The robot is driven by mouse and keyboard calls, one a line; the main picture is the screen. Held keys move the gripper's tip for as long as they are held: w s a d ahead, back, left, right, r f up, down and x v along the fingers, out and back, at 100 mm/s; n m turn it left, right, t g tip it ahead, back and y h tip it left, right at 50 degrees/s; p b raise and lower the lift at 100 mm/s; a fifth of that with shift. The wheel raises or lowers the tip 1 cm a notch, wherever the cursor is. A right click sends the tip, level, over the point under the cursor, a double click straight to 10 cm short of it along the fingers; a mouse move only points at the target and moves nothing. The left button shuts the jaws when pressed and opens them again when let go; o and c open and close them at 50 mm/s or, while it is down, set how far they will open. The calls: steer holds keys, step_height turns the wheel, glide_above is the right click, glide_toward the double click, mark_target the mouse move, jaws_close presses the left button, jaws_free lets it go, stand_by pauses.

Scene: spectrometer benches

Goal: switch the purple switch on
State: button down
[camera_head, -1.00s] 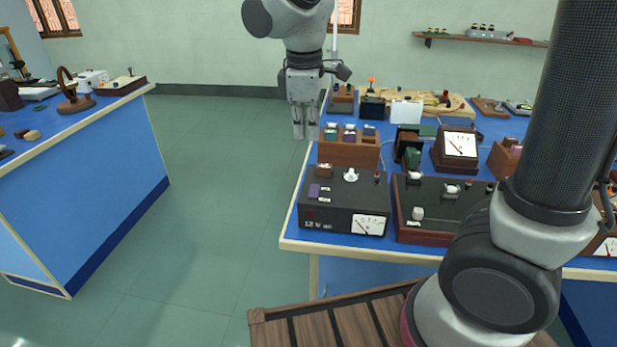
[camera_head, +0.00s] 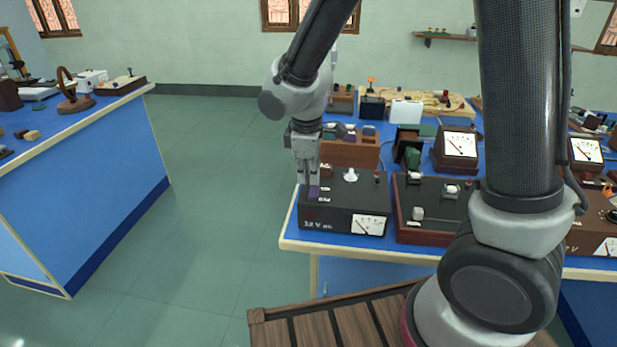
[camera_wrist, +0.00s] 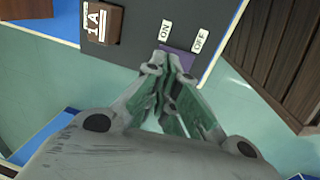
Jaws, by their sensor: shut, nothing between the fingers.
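The purple switch (camera_head: 314,192) sits on the top left of a black power supply box (camera_head: 340,203) marked 12 V, at the near left corner of the blue bench. In the wrist view the purple switch (camera_wrist: 180,61) lies between an ON label (camera_wrist: 165,30) and an OFF label (camera_wrist: 200,41). My gripper (camera_head: 308,184) is shut and empty, pointing down at the switch. In the wrist view its fingertips (camera_wrist: 170,66) overlap the switch's near edge and hide part of it. I cannot tell whether they touch it.
A brown 1A block (camera_wrist: 100,23) is on the same box. A wooden rack (camera_head: 350,153) stands behind it, and a dark panel box (camera_head: 440,208) stands close on its right. The floor (camera_head: 215,190) left of the bench is clear.

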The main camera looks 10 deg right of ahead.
steer(key=shift+w+f, duration=0.1)
steer(key=shift+f, duration=0.4)
steer(key=shift+w+d+f+g, duration=0.15)
steer(key=shift+f+g, duration=0.15)
steer(key=shift+s+a+r, duration=0.1)
steer(key=shift+s+a, duration=0.05)
steer(key=shift+s, duration=0.25)
steer(key=shift+s+a+r, duration=0.1)
steer(key=shift+s+a, duration=0.05)
steer(key=shift+s, duration=0.25)
